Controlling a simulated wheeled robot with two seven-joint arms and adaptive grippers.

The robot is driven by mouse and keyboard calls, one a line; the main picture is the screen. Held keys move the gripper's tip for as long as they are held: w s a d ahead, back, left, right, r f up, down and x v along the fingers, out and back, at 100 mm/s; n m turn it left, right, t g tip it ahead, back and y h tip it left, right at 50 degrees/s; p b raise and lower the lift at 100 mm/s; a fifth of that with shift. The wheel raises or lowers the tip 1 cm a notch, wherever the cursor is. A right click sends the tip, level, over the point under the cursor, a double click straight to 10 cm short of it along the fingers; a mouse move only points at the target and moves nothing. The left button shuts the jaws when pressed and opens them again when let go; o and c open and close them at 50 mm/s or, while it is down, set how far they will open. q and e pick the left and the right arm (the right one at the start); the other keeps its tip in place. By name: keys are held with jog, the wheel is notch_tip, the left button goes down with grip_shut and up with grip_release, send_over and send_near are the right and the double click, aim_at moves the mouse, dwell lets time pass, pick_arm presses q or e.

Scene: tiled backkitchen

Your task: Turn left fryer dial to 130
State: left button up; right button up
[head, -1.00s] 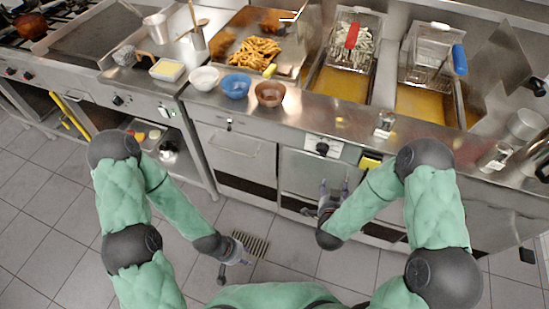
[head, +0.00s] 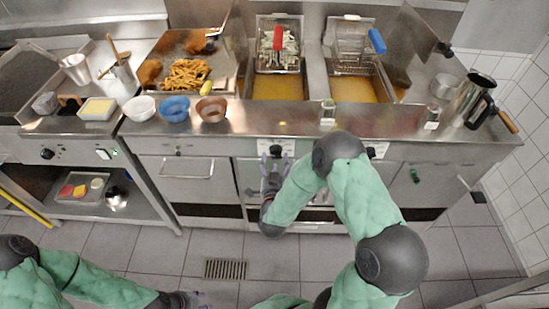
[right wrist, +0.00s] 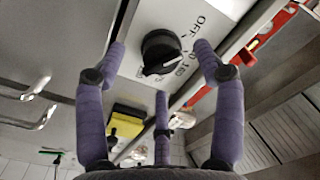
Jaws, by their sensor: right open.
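The left fryer dial (head: 276,151) is a black round knob on a white plate on the front of the fryer counter. In the right wrist view the dial (right wrist: 161,52) is close, with a pale pointer mark and "OFF" and numbers printed beside it; I cannot read its exact setting. My right gripper (head: 272,163) is open just in front of the dial. In the right wrist view its fingers spread on either side of the knob, with no clear contact. My left gripper (head: 192,299) is low at the bottom edge, away from the counter; its jaws are unclear.
A second dial plate (head: 376,150) is partly hidden behind my right arm. Two fryer baskets, with red (head: 277,39) and blue (head: 377,41) handles, sit above the oil. Bowls (head: 174,108) line the counter edge. A yellow item (right wrist: 126,121) is beyond the dial. Floor (head: 130,245) is clear.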

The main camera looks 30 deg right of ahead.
aim_at(275, 154)
jog(key=shift+b+x, duration=0.3)
jog(key=shift+x, duration=1.25)
jog(key=shift+a, duration=0.1)
jog(key=c, duration=1.1)
